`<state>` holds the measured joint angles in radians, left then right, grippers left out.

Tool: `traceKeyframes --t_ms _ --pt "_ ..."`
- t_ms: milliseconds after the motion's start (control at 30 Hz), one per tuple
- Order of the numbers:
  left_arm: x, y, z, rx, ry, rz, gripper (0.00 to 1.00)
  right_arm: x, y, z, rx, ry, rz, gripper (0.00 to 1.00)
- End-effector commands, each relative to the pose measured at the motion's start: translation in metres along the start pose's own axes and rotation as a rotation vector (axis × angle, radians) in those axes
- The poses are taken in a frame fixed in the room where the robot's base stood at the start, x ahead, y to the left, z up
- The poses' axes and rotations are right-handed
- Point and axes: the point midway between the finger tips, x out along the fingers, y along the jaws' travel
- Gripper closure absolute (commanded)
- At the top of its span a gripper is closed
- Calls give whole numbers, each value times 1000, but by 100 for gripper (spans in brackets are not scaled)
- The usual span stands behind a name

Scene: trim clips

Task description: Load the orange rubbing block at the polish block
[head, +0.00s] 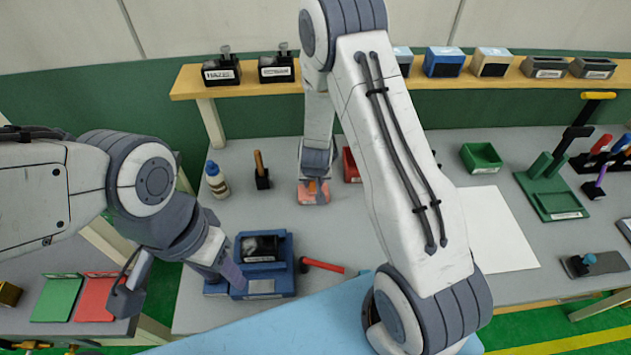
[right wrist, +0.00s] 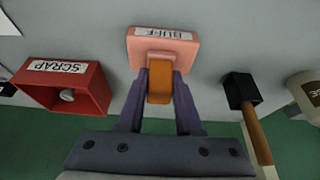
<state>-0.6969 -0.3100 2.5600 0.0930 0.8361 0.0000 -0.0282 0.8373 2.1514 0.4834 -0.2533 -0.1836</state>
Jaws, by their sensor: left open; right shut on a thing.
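The rubbing block (head: 313,197) is salmon-orange with an orange grip and stands on the grey table in the head view. In the right wrist view its label reads BUFF, and the block (right wrist: 180,50) lies just beyond the fingertips. My right gripper (right wrist: 160,88) is shut on its orange grip; in the head view this gripper (head: 315,178) is partly hidden by its own wrist. My left gripper (head: 233,276) is open at the left side of a blue fixture (head: 280,286) holding a black piece. I cannot read which thing is named polish block.
A red SCRAP bin (right wrist: 92,88) and a black wooden-handled tool (head: 263,182) flank the rubbing block. A bottle (head: 216,181) stands at left. A red-handled hammer (head: 322,266) lies beside the fixture. A green bin (head: 481,158) and white sheet (head: 498,230) are at right.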

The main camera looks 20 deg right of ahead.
Motion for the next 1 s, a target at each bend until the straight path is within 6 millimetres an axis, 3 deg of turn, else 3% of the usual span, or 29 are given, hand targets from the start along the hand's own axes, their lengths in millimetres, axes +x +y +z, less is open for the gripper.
traceKeyframes --t_ms 367,1000 --pt "-2 0 0 -1 0 0 50 -1 0 1 -1 -4 1 100" --pt "-51 4 -3 7 0 0 50 -48 0 -19 0 -2 0 100"
